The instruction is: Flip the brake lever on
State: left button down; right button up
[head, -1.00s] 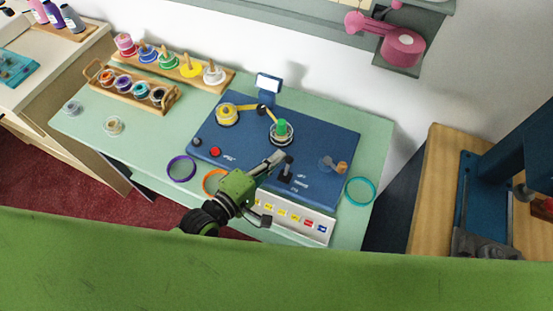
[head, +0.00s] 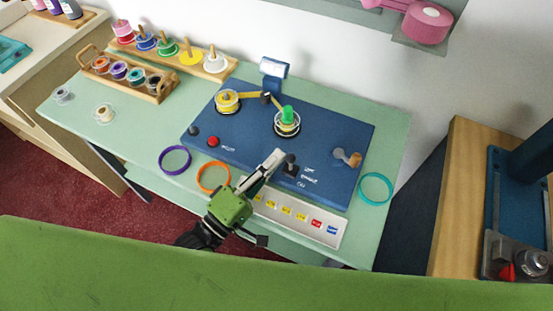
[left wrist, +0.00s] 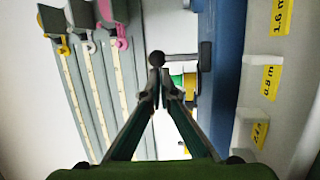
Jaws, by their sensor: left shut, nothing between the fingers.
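The brake lever (head: 291,160) is a black stick with a round knob on the front part of the blue machine board (head: 240,150), beside small white lettering. In the left wrist view its black knob (left wrist: 156,58) shows just beyond the fingertips, with the stick running right to the blue board. My left gripper (head: 278,155) is shut and empty, its tip just left of the lever knob in the head view. The fingertips (left wrist: 160,95) meet in the left wrist view. I cannot tell whether they touch the lever. My right gripper is out of view.
The board also bears a green spool (head: 288,115), a yellow spool (head: 228,99), a red button (head: 213,141) and a crank (head: 347,157). Purple (head: 175,160), orange (head: 213,176) and teal (head: 376,188) rings lie around it. A label strip (head: 270,207) lies in front.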

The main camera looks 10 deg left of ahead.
pick_arm(q)
jog(key=shift+s+f, duration=0.3)
jog(key=shift+s, duration=0.25)
dwell(0.9)
dwell(0.6)
